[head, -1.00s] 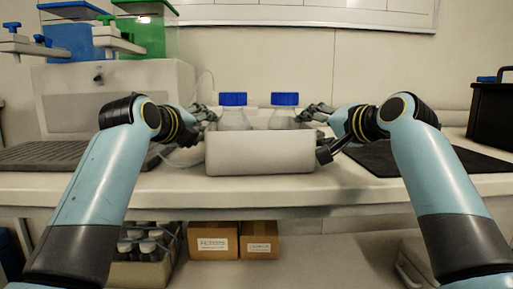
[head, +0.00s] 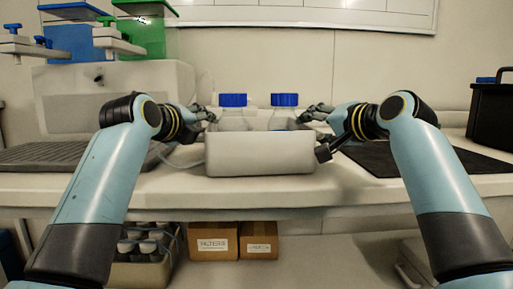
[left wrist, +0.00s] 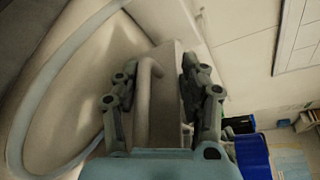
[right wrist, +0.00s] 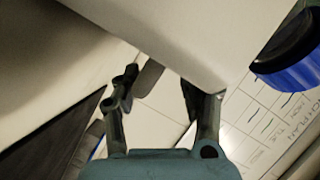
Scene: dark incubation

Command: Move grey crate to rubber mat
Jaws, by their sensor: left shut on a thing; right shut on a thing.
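The grey crate (head: 260,155), pale and open-topped, is at the middle of the bench front in the head view. Two bottles with blue caps (head: 233,100) (head: 285,100) stand in it. My left gripper (head: 208,114) is shut on the crate's left side; the left wrist view shows the crate's wall and handle (left wrist: 148,90) between its fingers. My right gripper (head: 308,113) is shut on the crate's right side; the crate (right wrist: 165,30) fills the upper right wrist view. The black rubber mat (head: 385,160) lies flat to the right of the crate. I cannot tell whether the crate touches the bench.
A dark ribbed plate (head: 45,155) and a pale machine (head: 120,95) are on the left. A black box (head: 490,115) stands at the far right beyond the mat. Cardboard boxes (head: 213,242) and a bottle crate are on the shelf below.

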